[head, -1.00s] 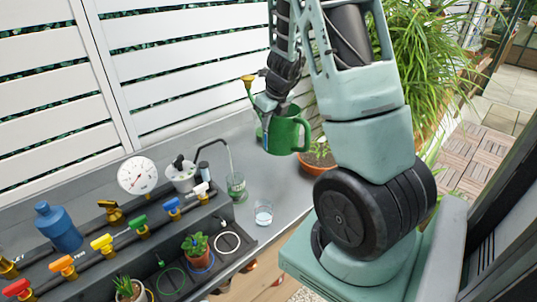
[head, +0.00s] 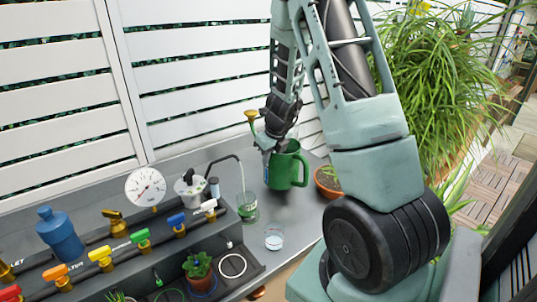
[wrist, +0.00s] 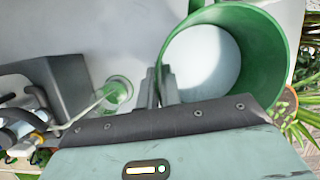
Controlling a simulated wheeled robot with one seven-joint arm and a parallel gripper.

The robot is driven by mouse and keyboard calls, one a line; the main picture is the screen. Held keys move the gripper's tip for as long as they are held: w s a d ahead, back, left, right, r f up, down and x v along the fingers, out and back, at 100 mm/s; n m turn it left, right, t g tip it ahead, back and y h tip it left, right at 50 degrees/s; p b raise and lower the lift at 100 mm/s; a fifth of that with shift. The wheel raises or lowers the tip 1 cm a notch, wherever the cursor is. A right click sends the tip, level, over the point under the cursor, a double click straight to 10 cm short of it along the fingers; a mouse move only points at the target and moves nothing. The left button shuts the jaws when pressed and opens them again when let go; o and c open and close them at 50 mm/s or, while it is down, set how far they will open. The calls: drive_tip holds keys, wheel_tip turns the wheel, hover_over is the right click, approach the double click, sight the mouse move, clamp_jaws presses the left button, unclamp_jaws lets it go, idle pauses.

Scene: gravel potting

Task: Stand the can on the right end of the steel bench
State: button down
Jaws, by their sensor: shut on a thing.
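The green watering can (head: 287,172) is upright at the right end of the grey steel bench (head: 312,208), its brass rose up to the left and its handle to the right. Its base is at or very near the bench top; I cannot tell whether it touches. My gripper (head: 268,149) is shut on the can's upper wall. In the wrist view my fingers (wrist: 160,88) pinch the rim beside the round open mouth of the can (wrist: 262,60). The pale inside shows there.
A potted plant in a terracotta bowl (head: 328,182) stands close right of the can. A glass of green liquid (head: 248,207) and a small clear glass (head: 274,238) stand to the left and front. Valves, pipes and a gauge (head: 145,187) fill the left.

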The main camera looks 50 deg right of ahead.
sight(268, 166)
drive_tip(key=shift+d+f+b, duration=0.1)
drive_tip(key=shift+f+b, duration=0.5)
drive_tip(key=shift+f, duration=0.9)
drive_tip(key=c, duration=2)
unclamp_jaws()
drive_tip(key=shift+f, duration=0.2)
drive_tip(key=o, duration=0.4)
drive_tip(key=shift+r, duration=0.1)
